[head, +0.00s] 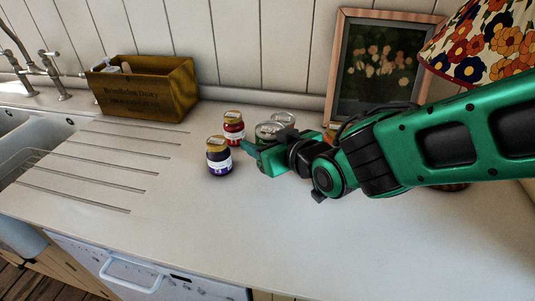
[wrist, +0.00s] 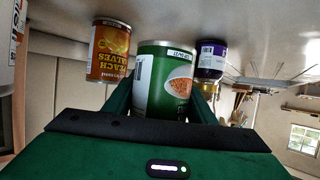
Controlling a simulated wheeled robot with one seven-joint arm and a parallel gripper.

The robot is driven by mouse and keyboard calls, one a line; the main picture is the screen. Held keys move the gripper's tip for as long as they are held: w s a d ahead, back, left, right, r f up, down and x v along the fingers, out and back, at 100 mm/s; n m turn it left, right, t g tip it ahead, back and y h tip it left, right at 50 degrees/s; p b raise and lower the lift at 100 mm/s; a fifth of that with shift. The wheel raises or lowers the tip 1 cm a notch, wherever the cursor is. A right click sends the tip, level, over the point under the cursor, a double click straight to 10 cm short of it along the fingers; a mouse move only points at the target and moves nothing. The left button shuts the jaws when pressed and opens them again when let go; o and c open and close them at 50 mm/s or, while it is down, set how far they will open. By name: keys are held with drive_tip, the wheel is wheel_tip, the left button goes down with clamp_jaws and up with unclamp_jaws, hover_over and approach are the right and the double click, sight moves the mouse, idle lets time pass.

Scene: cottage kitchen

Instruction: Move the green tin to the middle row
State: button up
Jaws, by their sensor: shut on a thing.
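The green tin (wrist: 165,82), with a white band and a food picture on its label, fills the middle of the wrist view. My gripper (wrist: 162,102) is shut on it, one finger on each side. In the head view the tin's top and upper side (head: 267,131) show just behind my gripper (head: 256,153), which hides its lower part. The wrist view is upside down. I cannot tell whether the tin touches the counter or is slightly raised.
A dark purple jar (head: 219,158) and a red jar (head: 233,128) stand left of the tin. Another round lid (head: 284,118) shows behind it. A peach halves tin (wrist: 110,50) is close beside it. A wooden crate (head: 145,92) and picture frame (head: 380,65) stand behind. The front counter is clear.

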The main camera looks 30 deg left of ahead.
drive_tip(key=shift+w+d+f, duration=0.3)
drive_tip(key=shift+w, duration=0.1)
drive_tip(key=shift+f, duration=1.95)
drive_tip(key=shift+f, duration=0.15)
drive_tip(key=o, duration=1.1)
drive_tip(key=shift+c, duration=0.2)
drive_tip(key=shift+r, duration=0.2)
drive_tip(key=v, duration=1.2)
drive_tip(key=shift+s+f, duration=0.1)
drive_tip(key=shift+s, duration=0.05)
